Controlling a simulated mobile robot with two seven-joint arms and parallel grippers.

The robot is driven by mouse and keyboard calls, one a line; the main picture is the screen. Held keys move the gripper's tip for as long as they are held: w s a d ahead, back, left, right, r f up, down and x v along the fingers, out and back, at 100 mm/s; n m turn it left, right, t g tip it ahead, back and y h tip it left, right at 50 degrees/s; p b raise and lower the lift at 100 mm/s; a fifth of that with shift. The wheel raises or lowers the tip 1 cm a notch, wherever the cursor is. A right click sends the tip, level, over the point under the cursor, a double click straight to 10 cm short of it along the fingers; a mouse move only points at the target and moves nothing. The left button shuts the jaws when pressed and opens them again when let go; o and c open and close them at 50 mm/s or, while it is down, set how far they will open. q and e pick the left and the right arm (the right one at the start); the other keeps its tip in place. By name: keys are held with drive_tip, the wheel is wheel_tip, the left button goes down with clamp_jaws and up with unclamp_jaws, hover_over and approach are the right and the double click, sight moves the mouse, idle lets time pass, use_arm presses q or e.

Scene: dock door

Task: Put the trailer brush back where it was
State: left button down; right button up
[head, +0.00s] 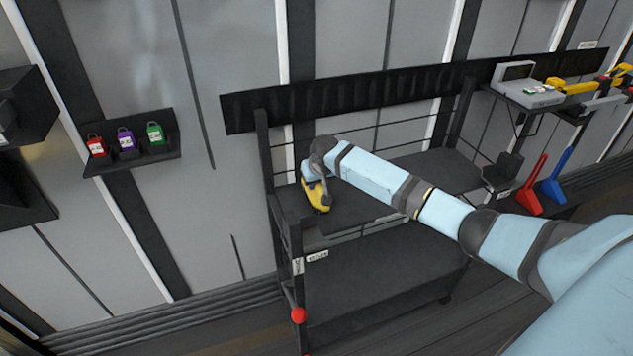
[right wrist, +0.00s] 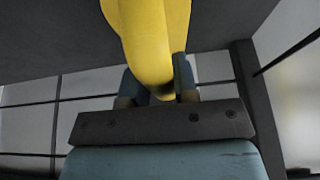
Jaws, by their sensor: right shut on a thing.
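My right gripper (head: 316,176) is at the left end of the dark rack's upper shelf (head: 350,208). It is shut on a yellow thing (head: 317,196), which is at or just above that shelf; I cannot tell whether it touches. In the right wrist view the yellow thing (right wrist: 150,40) is smooth and rounded, held between the fingers (right wrist: 158,88). Its far end is out of the picture, and I cannot tell whether it is the trailer brush. A red long-handled tool (head: 531,192) and a blue one (head: 554,182) stand at the right. My left gripper is not in view.
A small wall shelf (head: 160,152) holds red, purple and green padlocks at the left. A grey device (head: 527,90) and yellow tools (head: 570,87) lie on a shelf at the upper right. A red ball (head: 299,315) sits low at the rack's front post.

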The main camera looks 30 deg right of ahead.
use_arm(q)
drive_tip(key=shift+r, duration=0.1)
use_arm(e)
drive_tip(key=o, duration=1)
drive_tip(key=shift+f, duration=0.1)
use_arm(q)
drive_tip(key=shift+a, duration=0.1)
use_arm(e)
drive_tip(key=p+v, duration=0.1)
drive_tip(key=v, duration=1)
drive_tip(key=shift+p, duration=0.3)
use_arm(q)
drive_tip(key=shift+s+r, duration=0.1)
use_arm(e)
drive_tip(key=shift+s+a+r, duration=0.1)
drive_tip(key=shift+s+r, duration=0.1)
drive_tip(key=shift+r, duration=0.4)
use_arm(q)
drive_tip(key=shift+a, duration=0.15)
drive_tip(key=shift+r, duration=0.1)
